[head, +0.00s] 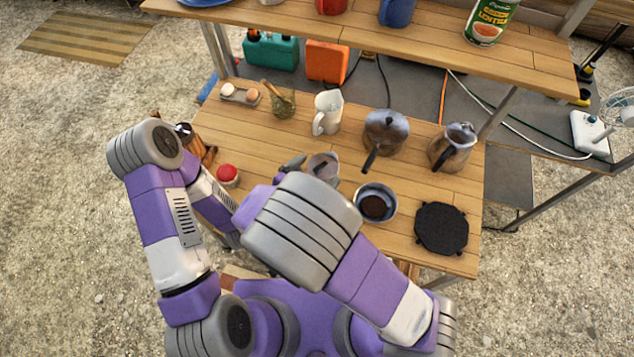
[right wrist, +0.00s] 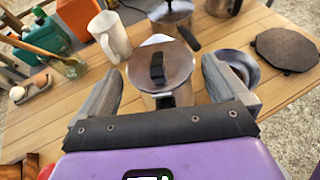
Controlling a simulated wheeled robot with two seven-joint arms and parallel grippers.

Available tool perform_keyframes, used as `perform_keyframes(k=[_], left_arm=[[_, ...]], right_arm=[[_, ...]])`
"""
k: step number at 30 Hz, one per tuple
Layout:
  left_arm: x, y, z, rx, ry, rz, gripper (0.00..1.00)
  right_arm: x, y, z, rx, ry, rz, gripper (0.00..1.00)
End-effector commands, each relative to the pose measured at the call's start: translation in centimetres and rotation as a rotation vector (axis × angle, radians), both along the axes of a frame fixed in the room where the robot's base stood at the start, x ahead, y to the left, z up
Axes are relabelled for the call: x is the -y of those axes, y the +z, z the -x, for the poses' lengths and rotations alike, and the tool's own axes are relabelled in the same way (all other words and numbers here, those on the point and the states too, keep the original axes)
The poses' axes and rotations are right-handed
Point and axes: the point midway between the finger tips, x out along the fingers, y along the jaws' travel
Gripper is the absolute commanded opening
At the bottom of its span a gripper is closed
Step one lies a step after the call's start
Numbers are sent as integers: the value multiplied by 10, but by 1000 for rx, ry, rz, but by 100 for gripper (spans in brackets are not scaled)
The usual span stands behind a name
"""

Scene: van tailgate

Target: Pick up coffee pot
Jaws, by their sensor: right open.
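A silver metal pot (right wrist: 160,72) with a flat lid and a black part on top, which looks like the coffee pot, stands upright on the wooden table (head: 278,150). In the head view the pot (head: 322,168) is partly hidden behind my right arm. My right gripper (right wrist: 161,66) is open, with one finger on each side of the pot in the right wrist view. I cannot tell whether the fingers touch it. In the head view, my right gripper is mostly hidden by its own wrist. My left arm shows at the left, but I cannot make out its gripper.
Close by are a steel bowl (head: 375,203) with dark contents, a lidded pan (head: 385,131), a metal pitcher (head: 452,148) and a white jug (head: 328,112). A black trivet (head: 441,229) lies at right. A red-topped item (head: 227,174) stands left. A raised shelf (head: 400,38) runs behind.

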Motion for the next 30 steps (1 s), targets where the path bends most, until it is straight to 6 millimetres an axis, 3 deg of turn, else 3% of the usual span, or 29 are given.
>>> perform_keyframes(k=[10,27,30], left_arm=[[0,-1,0,-1,0,0,0],[0,-1,0,0,0,0,0],[0,-1,0,-1,0,0,0]], right_arm=[[5,-3,-6,-1,0,0,97],[5,-2,-6,2,0,1,10],[5,-2,-6,2,0,1,7]])
